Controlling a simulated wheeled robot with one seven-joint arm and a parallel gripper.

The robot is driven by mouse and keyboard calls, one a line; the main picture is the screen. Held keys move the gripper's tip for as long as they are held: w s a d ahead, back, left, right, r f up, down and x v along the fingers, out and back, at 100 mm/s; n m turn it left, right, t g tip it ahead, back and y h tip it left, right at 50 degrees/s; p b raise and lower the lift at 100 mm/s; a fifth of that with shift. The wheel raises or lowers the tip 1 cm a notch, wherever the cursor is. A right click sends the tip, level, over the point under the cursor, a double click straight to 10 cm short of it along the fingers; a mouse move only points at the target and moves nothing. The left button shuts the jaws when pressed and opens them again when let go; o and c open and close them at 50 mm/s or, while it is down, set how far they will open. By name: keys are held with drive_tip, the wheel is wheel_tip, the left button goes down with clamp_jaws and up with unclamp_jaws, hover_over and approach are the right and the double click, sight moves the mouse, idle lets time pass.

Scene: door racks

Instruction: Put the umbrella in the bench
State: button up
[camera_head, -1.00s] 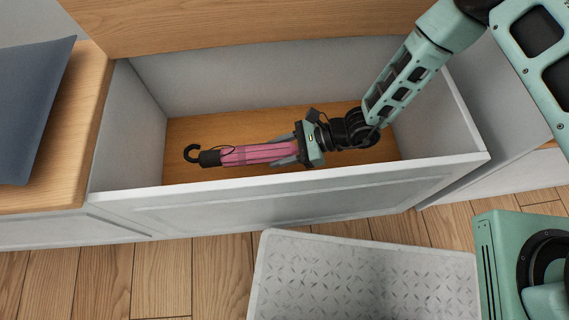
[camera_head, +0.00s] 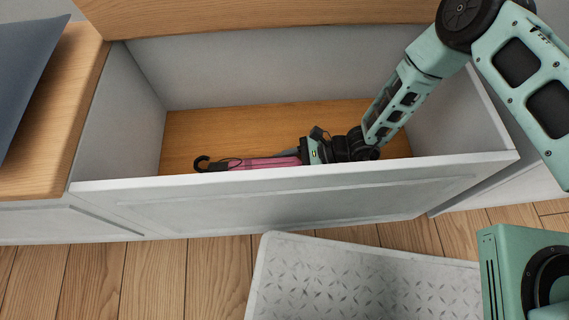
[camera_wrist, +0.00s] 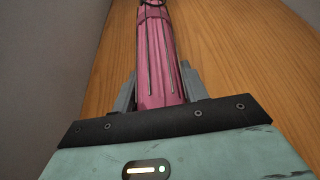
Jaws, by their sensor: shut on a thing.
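The pink folded umbrella (camera_head: 262,163) with a black hooked handle lies level, low inside the open bench (camera_head: 290,192), close behind its front wall. In the wrist view, the umbrella (camera_wrist: 157,55) runs away from me between my two grey fingers, just above or on the wooden bench floor; I cannot tell which. My gripper (camera_head: 300,156) is shut on the umbrella's end away from the hook; it also shows in the wrist view (camera_wrist: 158,95). The front wall hides the lower side of the umbrella and part of my fingers.
The raised wooden lid (camera_head: 250,18) stands behind the compartment. A dark cushion (camera_head: 28,75) rests on the wooden seat (camera_head: 65,135) at the left. The bench floor (camera_head: 225,130) behind the umbrella is clear. My arm reaches in over the right side.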

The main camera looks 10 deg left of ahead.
drive_tip(key=o, duration=1.2)
drive_tip(key=shift+f, duration=0.15)
